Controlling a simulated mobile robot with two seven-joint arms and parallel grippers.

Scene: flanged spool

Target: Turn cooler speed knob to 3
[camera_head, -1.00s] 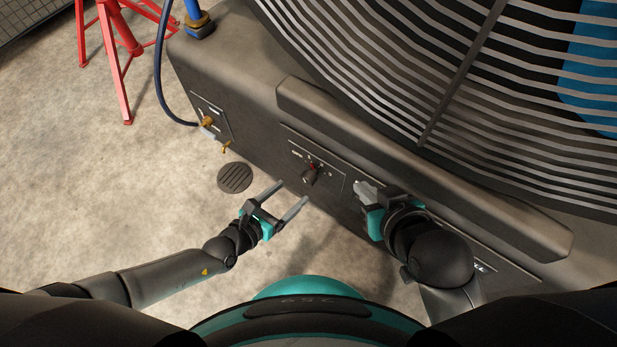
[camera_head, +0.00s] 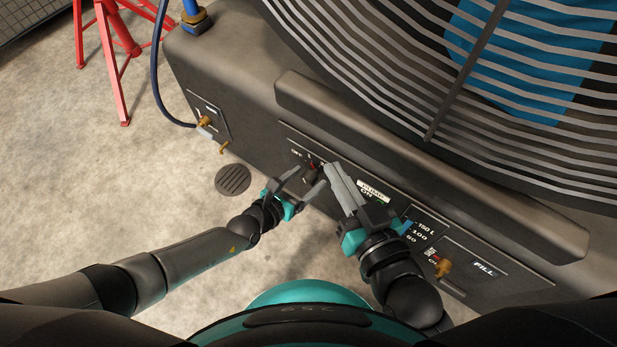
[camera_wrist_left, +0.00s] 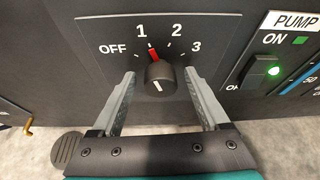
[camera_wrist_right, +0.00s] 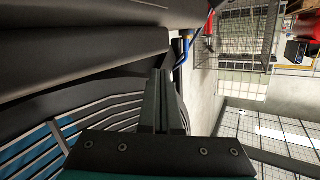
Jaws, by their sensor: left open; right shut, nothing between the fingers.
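The black speed knob (camera_wrist_left: 160,80) sits on a dark panel with OFF, 1, 2 and 3 in an arc above it. Its red pointer (camera_wrist_left: 154,54) points up, slightly left, toward 1. My left gripper (camera_wrist_left: 158,73) is open, with one finger on each side of the knob; contact is not clear. In the head view the knob (camera_head: 310,174) is partly hidden between the fingers of my left gripper (camera_head: 308,177). My right gripper (camera_head: 333,166) is shut and empty, just right of the knob by the panel. It also shows shut in the right wrist view (camera_wrist_right: 160,74).
A pump switch (camera_wrist_left: 262,70) with a green light is right of the knob panel. Brass fittings and a hose (camera_head: 158,80) are at the cooler's left. A brass valve (camera_head: 442,266) is at right. The fan grille (camera_head: 430,130) rises behind. Floor in front is clear.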

